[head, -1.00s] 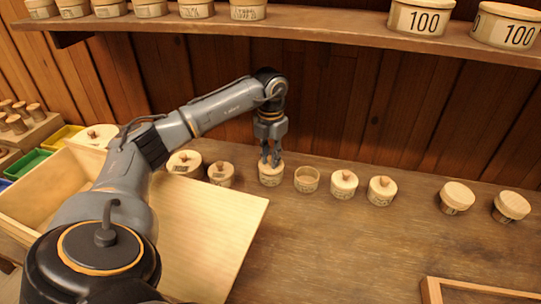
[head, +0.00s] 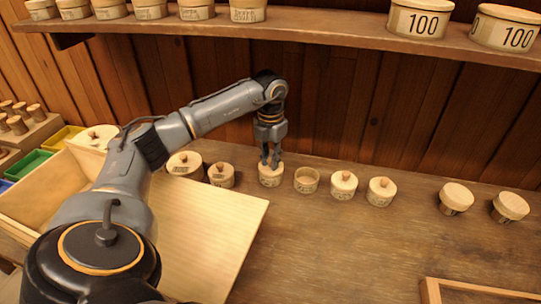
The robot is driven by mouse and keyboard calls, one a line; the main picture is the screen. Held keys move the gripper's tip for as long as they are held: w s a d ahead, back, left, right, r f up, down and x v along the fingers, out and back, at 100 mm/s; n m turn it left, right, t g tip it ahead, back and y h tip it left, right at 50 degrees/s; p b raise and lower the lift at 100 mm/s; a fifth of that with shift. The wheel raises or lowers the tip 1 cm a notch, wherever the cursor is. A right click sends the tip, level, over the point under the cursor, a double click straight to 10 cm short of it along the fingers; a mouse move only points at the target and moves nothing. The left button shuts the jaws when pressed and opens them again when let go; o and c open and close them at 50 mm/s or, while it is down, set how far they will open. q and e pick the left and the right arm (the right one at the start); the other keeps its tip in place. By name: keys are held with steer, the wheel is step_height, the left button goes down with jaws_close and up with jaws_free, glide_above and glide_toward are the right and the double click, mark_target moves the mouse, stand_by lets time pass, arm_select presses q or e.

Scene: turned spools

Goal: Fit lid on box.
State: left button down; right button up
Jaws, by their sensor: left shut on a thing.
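A row of small round wooden boxes stands on the workbench. One box (head: 306,181) is open, with no lid on it. Just left of it, my left gripper (head: 271,164) points straight down at a round box (head: 271,179) with a pale lid (head: 264,169) on top. The fingers are shut at the top of this lid, most likely on its knob, which the fingers hide. The lid looks seated on the box or very close to it; I cannot tell whether a gap remains. My right gripper is out of view.
Lidded boxes with knobs stand to the right (head: 343,184) and left (head: 221,175). Two plain-lidded boxes (head: 456,197) are farther right. A wooden crate with a pale board (head: 215,225) lies front left. A shelf (head: 330,31) with boxes hangs above. The bench's front middle is clear.

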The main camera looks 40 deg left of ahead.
mark_target(270, 160)
arm_select(q)
steer(key=c, duration=0.7)
jaws_free()
steer(key=shift+c, duration=0.2)
steer(key=shift+r, duration=0.2)
steer(key=shift+r+p, duration=0.55)
steer(key=shift+p, duration=0.15)
steer(key=shift+r, duration=0.15)
steer(key=shift+r+p, duration=2.8)
steer(key=shift+r, duration=0.55)
